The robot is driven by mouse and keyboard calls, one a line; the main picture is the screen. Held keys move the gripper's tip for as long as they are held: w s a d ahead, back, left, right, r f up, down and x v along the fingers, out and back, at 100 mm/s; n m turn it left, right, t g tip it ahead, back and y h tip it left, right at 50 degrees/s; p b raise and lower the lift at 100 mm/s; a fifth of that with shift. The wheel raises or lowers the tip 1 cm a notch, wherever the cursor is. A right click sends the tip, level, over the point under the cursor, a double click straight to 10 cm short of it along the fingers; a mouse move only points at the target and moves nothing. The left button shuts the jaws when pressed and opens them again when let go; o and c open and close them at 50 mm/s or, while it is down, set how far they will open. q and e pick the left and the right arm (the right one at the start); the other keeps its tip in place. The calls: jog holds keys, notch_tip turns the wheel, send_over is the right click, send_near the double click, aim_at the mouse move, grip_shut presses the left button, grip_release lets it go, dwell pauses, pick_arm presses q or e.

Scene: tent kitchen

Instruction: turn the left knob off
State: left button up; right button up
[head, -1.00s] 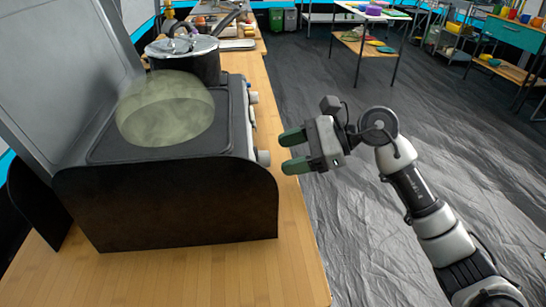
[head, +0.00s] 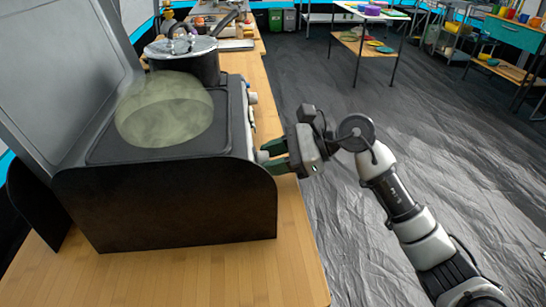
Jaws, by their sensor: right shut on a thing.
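The camping stove (head: 165,200) stands on the wooden counter, with its lid raised on the left and its front facing right. My right gripper (head: 268,157) is at the stove's front and shut on the nearer knob, the left one as seen from the front. The fingers mostly hide this knob, so its turn angle cannot be told. The farther knob (head: 253,98) is free. A pale, see-through greenish dome (head: 165,112) shows over the nearer burner. My left gripper is not in view.
A lidded steel pot (head: 185,60) stands on the farther burner. The dark side panel of the stove rises just left of my right gripper. The wooden counter's edge (head: 305,250) runs below, and the grey floor (head: 330,105) to the right is clear.

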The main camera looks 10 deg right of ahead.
jog(key=shift+r+g, duration=0.1)
jog(key=shift+g, duration=0.2)
jog(key=m+g+p, duration=0.1)
jog(key=m+p, duration=0.1)
jog(key=m, duration=0.1)
jog(key=shift+w+g, duration=0.15)
jog(key=shift+g, duration=0.25)
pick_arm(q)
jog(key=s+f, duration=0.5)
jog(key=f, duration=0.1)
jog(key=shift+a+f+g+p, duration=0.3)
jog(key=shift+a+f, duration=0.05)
pick_arm(e)
jog(key=shift+m+g, duration=0.6)
jog(key=shift+m, duration=0.2)
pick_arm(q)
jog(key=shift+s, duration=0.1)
pick_arm(e)
jog(key=o, duration=0.9)
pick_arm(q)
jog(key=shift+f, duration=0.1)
pick_arm(e)
jog(key=shift+d, duration=0.15)
